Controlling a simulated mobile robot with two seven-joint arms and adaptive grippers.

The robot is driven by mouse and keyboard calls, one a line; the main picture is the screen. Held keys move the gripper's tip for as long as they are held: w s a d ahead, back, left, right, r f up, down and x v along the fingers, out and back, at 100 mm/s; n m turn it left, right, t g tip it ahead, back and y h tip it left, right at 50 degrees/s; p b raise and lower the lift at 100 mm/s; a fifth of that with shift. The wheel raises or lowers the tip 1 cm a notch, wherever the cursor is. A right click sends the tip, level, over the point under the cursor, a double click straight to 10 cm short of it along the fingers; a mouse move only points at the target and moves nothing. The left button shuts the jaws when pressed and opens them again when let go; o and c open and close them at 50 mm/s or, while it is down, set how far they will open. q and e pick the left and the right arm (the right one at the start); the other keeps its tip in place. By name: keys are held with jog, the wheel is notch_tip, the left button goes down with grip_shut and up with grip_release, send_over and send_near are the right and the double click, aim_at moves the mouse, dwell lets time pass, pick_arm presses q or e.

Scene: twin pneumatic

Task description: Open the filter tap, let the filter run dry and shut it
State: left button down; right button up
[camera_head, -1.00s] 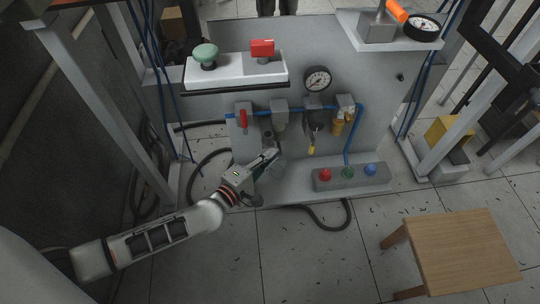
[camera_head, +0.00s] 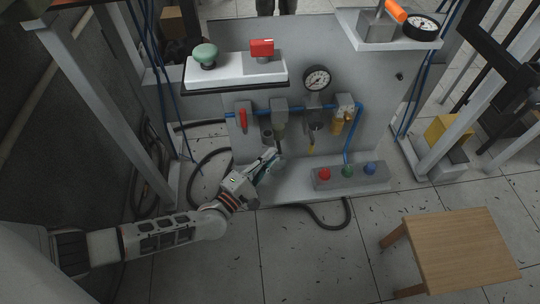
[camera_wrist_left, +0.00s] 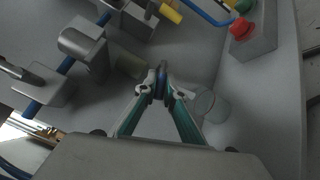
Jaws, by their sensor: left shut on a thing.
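My left gripper (camera_head: 274,153) reaches in from the left, low in front of the panel, below the filter (camera_head: 279,108). In the left wrist view its fingers (camera_wrist_left: 162,88) are shut on a small dark part, seemingly the filter tap (camera_wrist_left: 161,76); the fingertips hide most of it. A dull translucent cylinder (camera_wrist_left: 129,66) lies just beside the tips. A clear cup (camera_wrist_left: 211,104) stands to the right of the fingers, and in the head view it is partly behind the gripper. I cannot see water running. My right gripper is not in view.
A gauge (camera_head: 317,78) sits above. A button box (camera_head: 349,178) is on the base at right. A wooden stool (camera_head: 465,250) stands at front right.

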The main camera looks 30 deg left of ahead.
pick_arm(q)
jog(key=shift+w+d+f+n+t, duration=0.15)
jog(key=shift+f+n+t, duration=0.15)
jog(key=shift+n+t, duration=0.4)
jog(key=shift+s+d+f+n+t, duration=0.1)
jog(key=shift+f+n+t, duration=0.15)
jog(key=shift+n+t, duration=0.45)
jog(key=shift+n, duration=0.3)
jog(key=c, duration=2.1)
grip_release()
jog(key=shift+c, duration=0.2)
jog(key=shift+w, duration=0.1)
jog(key=v, duration=1.2)
jog(key=shift+f, duration=0.1)
